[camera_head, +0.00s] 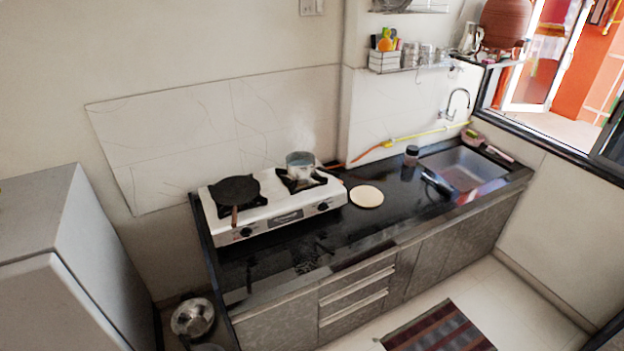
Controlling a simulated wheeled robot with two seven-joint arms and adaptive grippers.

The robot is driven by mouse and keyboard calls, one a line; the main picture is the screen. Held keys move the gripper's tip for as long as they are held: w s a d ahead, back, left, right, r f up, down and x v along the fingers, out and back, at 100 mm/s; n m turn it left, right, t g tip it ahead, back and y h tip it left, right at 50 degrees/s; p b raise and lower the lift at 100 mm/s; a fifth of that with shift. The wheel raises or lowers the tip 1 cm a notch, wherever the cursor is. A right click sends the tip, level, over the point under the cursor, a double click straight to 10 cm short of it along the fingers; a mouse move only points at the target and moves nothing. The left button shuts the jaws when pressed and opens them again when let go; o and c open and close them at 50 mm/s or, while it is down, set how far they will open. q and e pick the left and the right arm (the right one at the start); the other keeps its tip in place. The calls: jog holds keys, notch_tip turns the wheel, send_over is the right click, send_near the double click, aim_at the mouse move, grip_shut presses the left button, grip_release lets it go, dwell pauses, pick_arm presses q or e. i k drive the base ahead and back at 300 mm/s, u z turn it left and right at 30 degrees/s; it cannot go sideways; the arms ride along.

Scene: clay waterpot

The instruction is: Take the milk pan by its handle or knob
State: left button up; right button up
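The milk pan appears to be the small silvery pot (300,168) on the right burner of the white two-burner stove (286,217). It stands upright. Its handle or knob is too small to make out clearly. Neither of my grippers shows in the head view, so I cannot tell where they are relative to the pan.
A flat black pan (233,189) with a brown handle sits on the left burner. A round pale board (366,196) lies right of the stove. A dark jar (411,155) stands near the sink (464,168). The black counter front (375,230) is mostly clear.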

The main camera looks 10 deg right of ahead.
aim_at(304, 169)
jog(key=z, duration=0.45)
jog(key=i, duration=0.55)
jog(key=z, duration=0.55)
jog(key=i, duration=0.85)
jog(key=u, duration=0.1)
